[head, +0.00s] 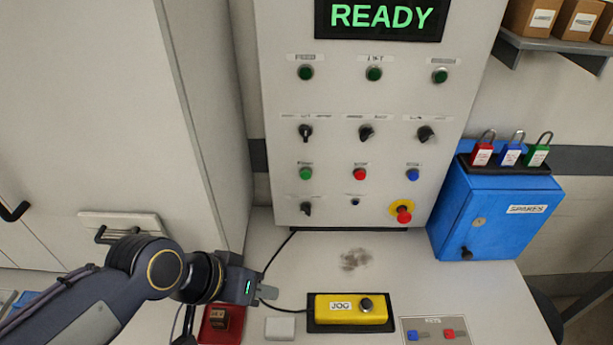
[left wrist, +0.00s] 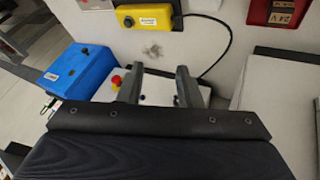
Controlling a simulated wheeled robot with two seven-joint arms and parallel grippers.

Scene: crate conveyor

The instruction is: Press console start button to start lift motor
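The console panel (head: 330,104) stands upright behind the desk, and its display (head: 381,17) reads READY in green. A green button (head: 306,174) is at the left of a row with a red button (head: 359,174) and a blue button (head: 413,174); its small label is hard to read. My left gripper (head: 270,298) is over the desk, below and left of the panel, apart from the buttons. In the left wrist view its two fingers (left wrist: 161,80) are spread with nothing between them. My right gripper is not in view.
Green lamps (head: 374,74), black selector knobs (head: 306,133) and a red emergency stop (head: 403,213) are on the panel. A yellow JOG box (head: 350,309) and a red box (head: 220,318) sit on the desk. A blue spares cabinet (head: 492,215) stands right; a cabinet wall (head: 205,100) rises left.

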